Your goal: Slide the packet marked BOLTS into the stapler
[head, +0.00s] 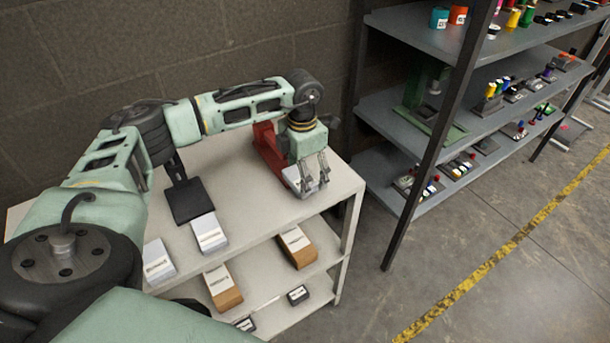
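My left gripper (314,183) points down at the stapler's front end. A small pale packet (311,187) shows between and below its fingertips, at the stapler's mouth. Its marking is too small to read, and I cannot tell whether the fingers press on it. Two more white packets, one on the left (158,261) and one nearer the middle (208,233), lie at the front edge; their labels are unreadable. My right gripper is out of view.
A dark stand (186,200) is behind the middle packet. A metal rack (440,45) with paint pots and tools stands at right. The top between stand and stapler is clear.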

